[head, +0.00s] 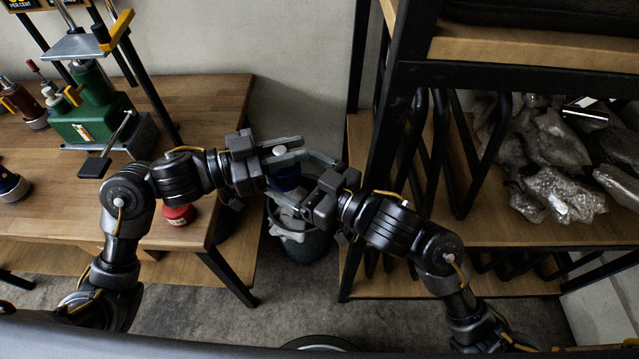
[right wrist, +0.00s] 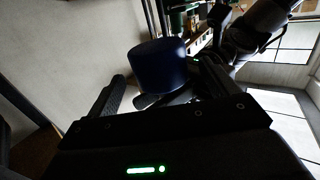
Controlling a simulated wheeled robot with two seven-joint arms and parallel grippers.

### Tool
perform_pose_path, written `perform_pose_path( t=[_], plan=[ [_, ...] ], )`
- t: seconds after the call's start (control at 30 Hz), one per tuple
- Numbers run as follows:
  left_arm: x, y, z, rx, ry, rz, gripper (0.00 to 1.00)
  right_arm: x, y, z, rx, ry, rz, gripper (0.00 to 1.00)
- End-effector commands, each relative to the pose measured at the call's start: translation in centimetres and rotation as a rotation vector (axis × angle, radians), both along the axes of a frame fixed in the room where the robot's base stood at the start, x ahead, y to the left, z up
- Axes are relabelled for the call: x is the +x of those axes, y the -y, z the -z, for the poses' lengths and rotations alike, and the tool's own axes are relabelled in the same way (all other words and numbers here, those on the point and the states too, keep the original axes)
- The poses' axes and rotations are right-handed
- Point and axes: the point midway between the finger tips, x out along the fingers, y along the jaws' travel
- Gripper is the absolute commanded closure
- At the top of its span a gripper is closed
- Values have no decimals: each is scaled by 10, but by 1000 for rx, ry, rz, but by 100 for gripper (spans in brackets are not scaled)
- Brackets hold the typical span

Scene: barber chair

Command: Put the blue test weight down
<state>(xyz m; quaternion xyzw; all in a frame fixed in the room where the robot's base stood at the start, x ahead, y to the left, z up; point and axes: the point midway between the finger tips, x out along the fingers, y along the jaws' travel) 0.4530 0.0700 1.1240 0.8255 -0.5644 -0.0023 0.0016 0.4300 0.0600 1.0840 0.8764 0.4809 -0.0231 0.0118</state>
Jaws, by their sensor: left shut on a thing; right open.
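The blue test weight (head: 284,178) is held up off the surfaces, in the gap between the bench and the shelf. My left gripper (head: 292,153) is shut on it near its pale top knob. My right gripper (head: 302,178) is open, with its fingers on either side of the weight. In the right wrist view the dark blue weight (right wrist: 158,68) shows between and beyond the right gripper's spread fingers (right wrist: 160,90). Whether those fingers touch it I cannot tell. Part of the weight is hidden by the grippers in the head view.
A wooden bench (head: 190,95) at left carries a green press (head: 92,105) and a red weight (head: 180,214) near its front edge. A dark bin (head: 297,248) stands on the floor below the grippers. A shelf (head: 480,228) at right holds plastic-wrapped bundles (head: 555,170).

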Motion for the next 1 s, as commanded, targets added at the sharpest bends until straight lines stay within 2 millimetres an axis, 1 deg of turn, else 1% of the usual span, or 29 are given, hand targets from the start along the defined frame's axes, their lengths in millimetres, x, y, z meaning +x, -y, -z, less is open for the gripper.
perform_pose_path(
  t=[0.03,0.1,0.23,0.4,0.6,0.63,1.0],
  plan=[
    [0,0,-4,-6,6,-1,100,4,-7,-1,2,-1,-1,14],
    [0,0,-4,-6,6,-1,100,9,-14,0,3,-1,0,14],
    [0,0,-4,-6,6,-1,100,15,-24,0,1,0,0,14],
    [0,0,-4,-6,6,-1,100,18,-28,1,-1,1,0,14],
    [0,0,-4,-6,6,-1,100,18,-28,1,-1,1,0,14],
    [0,0,-4,-6,6,-1,100,18,-28,1,-1,1,0,15],
    [0,0,-4,-6,6,-1,100,18,-28,1,-1,1,1,64]
  ],
)
